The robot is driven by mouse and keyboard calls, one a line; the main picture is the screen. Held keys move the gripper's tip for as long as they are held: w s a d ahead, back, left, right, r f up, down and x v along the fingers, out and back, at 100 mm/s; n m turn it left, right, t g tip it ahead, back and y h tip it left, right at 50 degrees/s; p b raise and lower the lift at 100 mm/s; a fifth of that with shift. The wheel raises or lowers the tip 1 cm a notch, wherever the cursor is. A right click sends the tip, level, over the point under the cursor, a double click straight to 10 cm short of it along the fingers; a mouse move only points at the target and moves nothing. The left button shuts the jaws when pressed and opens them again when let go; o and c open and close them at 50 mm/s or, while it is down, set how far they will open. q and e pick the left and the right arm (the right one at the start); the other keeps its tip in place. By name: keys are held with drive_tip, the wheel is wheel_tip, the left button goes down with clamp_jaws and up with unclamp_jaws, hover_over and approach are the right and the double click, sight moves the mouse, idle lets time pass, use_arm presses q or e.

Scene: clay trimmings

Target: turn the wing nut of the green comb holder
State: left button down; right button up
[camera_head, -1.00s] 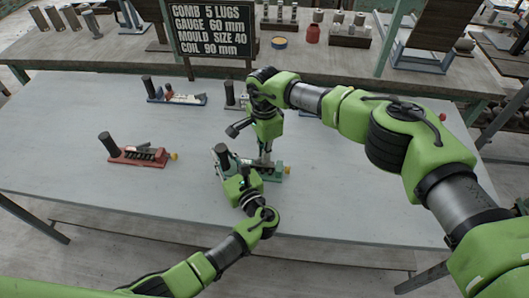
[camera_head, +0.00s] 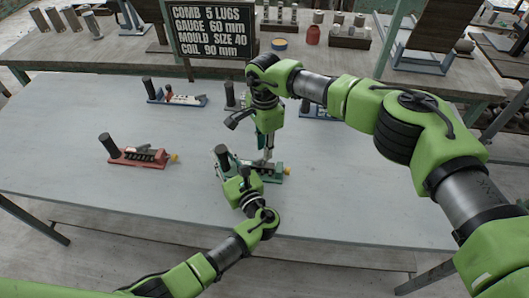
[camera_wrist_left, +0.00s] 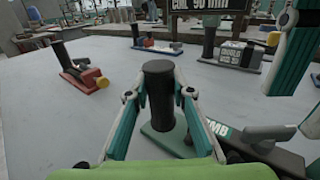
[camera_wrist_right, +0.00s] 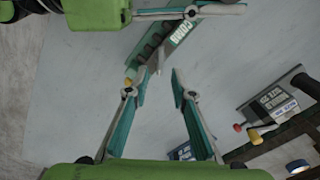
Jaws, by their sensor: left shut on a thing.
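The green comb holder (camera_head: 270,174) lies on the table with a black upright post (camera_wrist_left: 158,95) at its left end and a yellow knob (camera_head: 287,170) at its right end. My left gripper (camera_head: 229,168) is shut around the post. My right gripper (camera_head: 263,158) points down over the holder's right part. In the right wrist view, my right gripper's (camera_wrist_right: 158,70) fingers stand apart. A small pale upright piece (camera_wrist_right: 160,58) shows between the tips, possibly the wing nut; I cannot tell whether they touch it. The yellow knob (camera_wrist_right: 129,82) is beside one finger.
A red comb holder (camera_head: 135,155) stands at the left of the table, and a blue one (camera_head: 180,100) farther back. More holders stand behind my right arm. A sign (camera_head: 212,32) stands at the back. The table (camera_head: 70,150) is bare around the red holder.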

wheel_tip(320, 180, up, 9)
drive_tip(key=shift+f, duration=0.2)
idle(0.3)
use_arm(q)
drive_tip(key=c, duration=1.7)
unclamp_jaws()
